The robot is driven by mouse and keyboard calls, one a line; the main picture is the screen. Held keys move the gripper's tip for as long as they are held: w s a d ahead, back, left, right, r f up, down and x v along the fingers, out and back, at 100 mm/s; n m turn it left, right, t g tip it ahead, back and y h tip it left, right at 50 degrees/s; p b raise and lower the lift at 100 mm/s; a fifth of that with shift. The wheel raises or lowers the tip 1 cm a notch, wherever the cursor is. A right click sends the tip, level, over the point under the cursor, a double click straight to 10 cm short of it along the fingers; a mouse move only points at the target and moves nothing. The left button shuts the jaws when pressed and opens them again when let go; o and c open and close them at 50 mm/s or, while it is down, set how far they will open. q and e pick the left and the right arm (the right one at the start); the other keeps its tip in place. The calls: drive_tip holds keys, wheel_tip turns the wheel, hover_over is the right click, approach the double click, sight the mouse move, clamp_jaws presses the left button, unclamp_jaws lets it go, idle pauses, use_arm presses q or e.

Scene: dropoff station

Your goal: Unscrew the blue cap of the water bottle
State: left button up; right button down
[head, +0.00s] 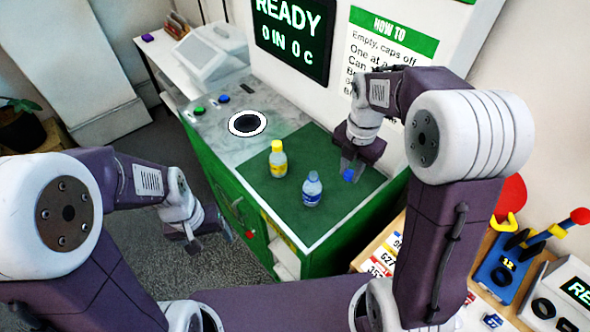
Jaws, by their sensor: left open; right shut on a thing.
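The water bottle (312,190), clear with a blue label, stands upright on the green mat. Its neck shows pale, with no blue on top. A small blue cap (348,175) is at the fingertips of my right gripper (350,166), to the right of the bottle and apart from it. The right gripper is shut on this cap; its fingers partly cover it. My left gripper (194,247) is open and empty, over the floor to the left of the green counter.
A yellow bottle with a yellow cap (278,160) stands on the mat (255,172), left of the water bottle. A white-ringed round hole (248,124) and buttons (198,110) are on the grey counter top behind. A wooden surface with blue tools (500,270) is at the right.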

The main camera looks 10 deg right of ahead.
drive_tip(key=shift+s+d+f, duration=0.2)
drive_tip(key=shift+s+f, duration=0.1)
drive_tip(key=shift+s, duration=0.1)
drive_tip(key=shift+w+f, duration=0.1)
drive_tip(key=w+a+f+p, duration=0.1)
drive_tip(key=w+a+f, duration=0.1)
drive_tip(key=w, duration=0.1)
drive_tip(key=w+a+f+p, duration=0.1)
drive_tip(key=w+a+f, duration=0.1)
drive_tip(key=w+a, duration=0.1)
drive_tip(key=w+a+f+p, duration=0.1)
drive_tip(key=w+a+f, duration=0.1)
drive_tip(key=f, duration=0.1)
drive_tip(key=shift+w+a, duration=0.25)
drive_tip(key=shift+w, duration=0.15)
drive_tip(key=shift+s+f, duration=0.15)
drive_tip(key=shift+f, duration=0.15)
wheel_tip(320, 180, down, 3)
drive_tip(key=shift+r+p, duration=0.15)
drive_tip(key=shift+p, duration=0.4)
use_arm(q)
drive_tip(key=shift+m+t, duration=0.3)
drive_tip(key=shift+m, duration=0.2)
drive_tip(key=r, duration=0.2)
drive_tip(key=a+r, duration=0.1)
drive_tip(key=r, duration=0.1)
drive_tip(key=shift+w+r, duration=0.1)
drive_tip(key=shift+w, duration=0.25)
use_arm(e)
drive_tip(key=shift+f, duration=0.35)
